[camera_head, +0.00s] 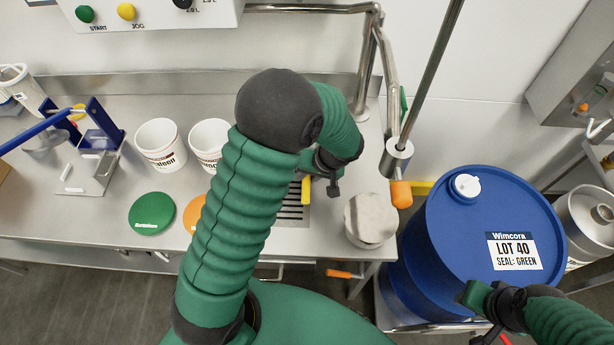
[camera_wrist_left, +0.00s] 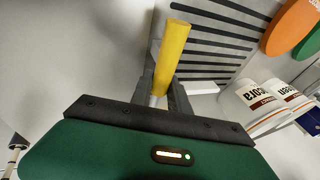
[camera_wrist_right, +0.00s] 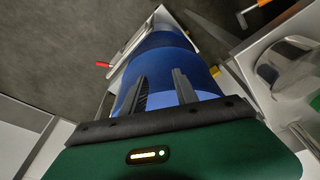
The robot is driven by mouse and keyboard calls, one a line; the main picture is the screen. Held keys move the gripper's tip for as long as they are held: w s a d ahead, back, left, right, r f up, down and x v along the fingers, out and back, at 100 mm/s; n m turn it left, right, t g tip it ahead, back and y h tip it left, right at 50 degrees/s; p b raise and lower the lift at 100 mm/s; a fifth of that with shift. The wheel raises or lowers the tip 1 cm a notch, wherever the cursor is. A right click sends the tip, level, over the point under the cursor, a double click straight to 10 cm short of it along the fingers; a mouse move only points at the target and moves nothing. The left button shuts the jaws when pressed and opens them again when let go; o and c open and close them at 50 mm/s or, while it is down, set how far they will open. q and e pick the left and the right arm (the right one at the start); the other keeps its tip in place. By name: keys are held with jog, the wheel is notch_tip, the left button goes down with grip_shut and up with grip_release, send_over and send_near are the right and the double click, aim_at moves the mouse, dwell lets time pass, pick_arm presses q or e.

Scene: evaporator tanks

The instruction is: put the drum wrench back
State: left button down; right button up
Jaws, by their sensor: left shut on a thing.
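My left gripper (camera_wrist_left: 163,85) is shut on a yellow bar-like handle, which I take to be the drum wrench (camera_wrist_left: 173,48). In the head view the yellow handle (camera_head: 306,190) shows below my left gripper (camera_head: 325,170), over the slotted drain plate in the bench; the tool's far end is hidden. I cannot tell whether it touches the plate. My right gripper (camera_wrist_right: 160,78) is open and empty, with its fingers apart over the near side of the blue drum (camera_head: 440,230). The drum has a white cap (camera_head: 467,186) and a "LOT 40 SEAL: GREEN" label.
White tubs (camera_head: 161,146), a green lid (camera_head: 152,213) and an orange lid (camera_head: 193,213) are on the bench left of my left arm. A round metal pot (camera_head: 370,220) stands at the bench's right end.

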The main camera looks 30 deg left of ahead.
pick_arm(q)
jog(key=shift+f, duration=0.1)
jog(key=c, duration=1.3)
grip_release()
jog(key=shift+o, duration=0.2)
